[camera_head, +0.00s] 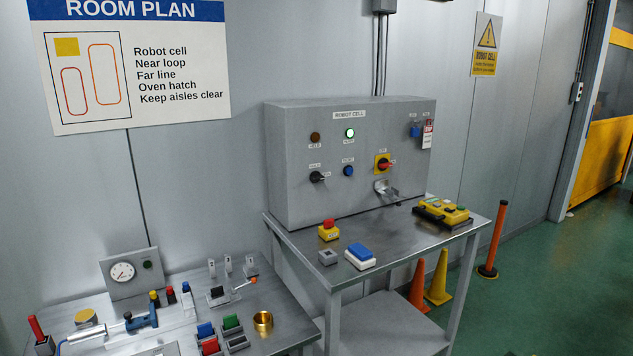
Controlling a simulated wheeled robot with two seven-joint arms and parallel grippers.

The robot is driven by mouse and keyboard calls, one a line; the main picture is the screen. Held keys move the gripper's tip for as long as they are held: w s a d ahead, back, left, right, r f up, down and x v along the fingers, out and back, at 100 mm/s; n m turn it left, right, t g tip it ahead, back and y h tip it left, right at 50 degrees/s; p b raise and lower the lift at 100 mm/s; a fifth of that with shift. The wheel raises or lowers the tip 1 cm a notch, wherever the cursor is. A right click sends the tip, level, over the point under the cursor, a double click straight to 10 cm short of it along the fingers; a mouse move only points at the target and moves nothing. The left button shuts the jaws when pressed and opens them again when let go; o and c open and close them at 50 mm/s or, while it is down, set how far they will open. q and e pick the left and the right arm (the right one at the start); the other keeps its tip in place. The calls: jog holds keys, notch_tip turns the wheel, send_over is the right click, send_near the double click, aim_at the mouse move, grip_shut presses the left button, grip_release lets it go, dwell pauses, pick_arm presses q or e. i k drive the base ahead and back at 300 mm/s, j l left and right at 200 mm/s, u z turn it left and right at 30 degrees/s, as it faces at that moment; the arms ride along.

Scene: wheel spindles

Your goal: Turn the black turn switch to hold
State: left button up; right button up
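The black turn switch (317,176) is on the lower left of the front of the grey control box (290,200). Its knob points to the right. A small label sits just above it, too small to read surely. Neither of my grippers is in view, and nothing touches the switch.
A cluttered bench (285,325) stands left.

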aim_at(315, 177)
jog(key=i+l, duration=0.85)
jog(key=l+z, duration=0.05)
jog(key=l, duration=0.05)
